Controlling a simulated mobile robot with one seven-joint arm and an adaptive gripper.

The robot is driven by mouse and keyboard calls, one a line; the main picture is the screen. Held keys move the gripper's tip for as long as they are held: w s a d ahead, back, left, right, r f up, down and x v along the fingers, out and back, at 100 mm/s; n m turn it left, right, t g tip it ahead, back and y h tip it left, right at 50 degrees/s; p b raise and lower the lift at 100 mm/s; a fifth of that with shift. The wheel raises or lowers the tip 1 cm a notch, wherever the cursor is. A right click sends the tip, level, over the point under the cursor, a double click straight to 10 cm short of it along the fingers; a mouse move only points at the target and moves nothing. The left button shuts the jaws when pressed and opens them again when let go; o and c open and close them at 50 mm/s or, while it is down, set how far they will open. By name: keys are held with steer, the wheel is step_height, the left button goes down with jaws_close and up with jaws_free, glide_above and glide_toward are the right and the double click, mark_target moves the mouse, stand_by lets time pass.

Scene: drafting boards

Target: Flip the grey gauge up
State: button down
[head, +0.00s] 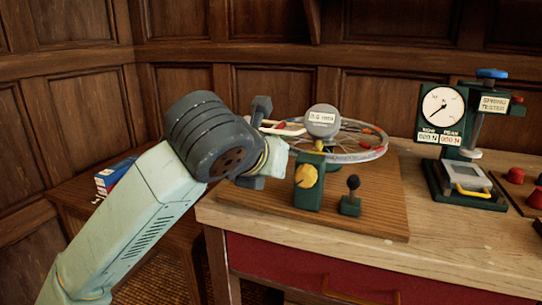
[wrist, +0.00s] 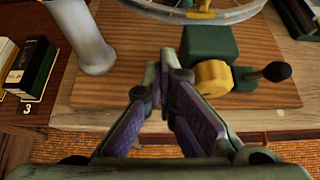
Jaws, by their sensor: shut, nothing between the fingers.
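The grey gauge (head: 322,121) is a round disc with a white label, facing the head camera. It stands upright above a green block (head: 308,190) with a yellow knob (head: 306,176). I cannot make the gauge out surely in the wrist view, where the green block (wrist: 207,45) and yellow knob (wrist: 212,78) show to the right of the fingertips. My gripper (wrist: 160,70) is shut and empty, its purple-padded fingers together over the board's near side. In the head view my wrist is left of the gauge, and the fingertips are not clear.
A black-knobbed lever (head: 352,190) stands right of the block. A spoked wheel (head: 368,140) lies behind on the wooden board (head: 385,215). A spring tester (head: 442,105) stands farther right. A pale grey post (wrist: 92,45) rises left of my fingers.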

steer(key=x, duration=0.4)
steer(key=r+p, duration=0.1)
steer(key=w+r+p, duration=0.1)
steer(key=r, duration=0.1)
steer(key=shift+w+d+r, duration=0.1)
steer(key=shift+d+r, duration=0.15)
steer(key=shift+r, duration=0.1)
steer(key=shift+r, duration=0.1)
steer(key=shift+r, duration=0.25)
